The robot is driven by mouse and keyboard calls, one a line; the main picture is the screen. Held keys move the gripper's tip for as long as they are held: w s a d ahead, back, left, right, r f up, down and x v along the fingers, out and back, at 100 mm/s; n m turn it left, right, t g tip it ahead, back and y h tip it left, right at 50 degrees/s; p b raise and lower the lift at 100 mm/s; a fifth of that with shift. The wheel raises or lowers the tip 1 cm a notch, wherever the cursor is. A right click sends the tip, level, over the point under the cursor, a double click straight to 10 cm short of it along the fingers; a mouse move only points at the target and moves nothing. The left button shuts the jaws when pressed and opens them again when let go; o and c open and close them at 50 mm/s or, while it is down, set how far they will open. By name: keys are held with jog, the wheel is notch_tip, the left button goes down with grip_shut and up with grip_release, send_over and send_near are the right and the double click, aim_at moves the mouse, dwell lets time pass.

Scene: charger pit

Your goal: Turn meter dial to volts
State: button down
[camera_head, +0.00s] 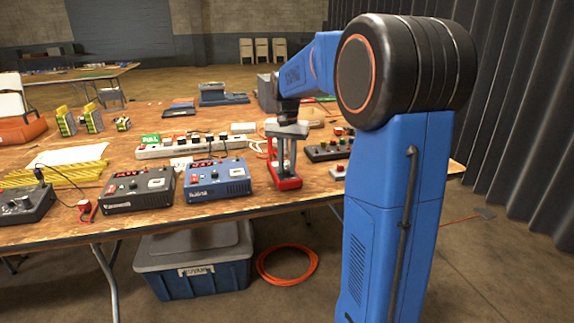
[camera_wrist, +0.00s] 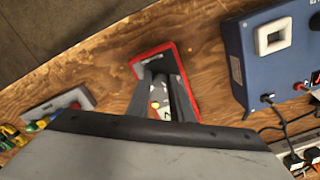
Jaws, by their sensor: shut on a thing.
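The meter (camera_head: 287,184) is a small red-edged device lying on the wooden table near its front edge. In the wrist view its red rim and dark face (camera_wrist: 152,67) show beyond the fingers. My gripper (camera_head: 285,168) points down over the meter, and its fingers (camera_wrist: 162,98) reach its face. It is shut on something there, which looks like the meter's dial. The fingers hide the dial and its markings, so I cannot tell which setting it points to. Small red, yellow and white details show between the fingers.
A blue charger (camera_head: 217,183) stands just left of the meter, with a dark charger (camera_head: 138,191) beyond it. A white power strip (camera_head: 178,148) lies behind. A dark box with knobs (camera_head: 328,151) stands to the right. A blue bin (camera_head: 196,268) sits under the table.

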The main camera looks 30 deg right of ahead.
aim_at(287, 169)
jog(key=m, duration=0.5)
jog(key=shift+m, duration=0.3)
dwell(0.4)
jog(key=c, duration=1.6)
grip_release()
jog(key=shift+o, duration=0.2)
notch_tip(287, 169, up, 18)
jog(key=shift+f, duration=0.25)
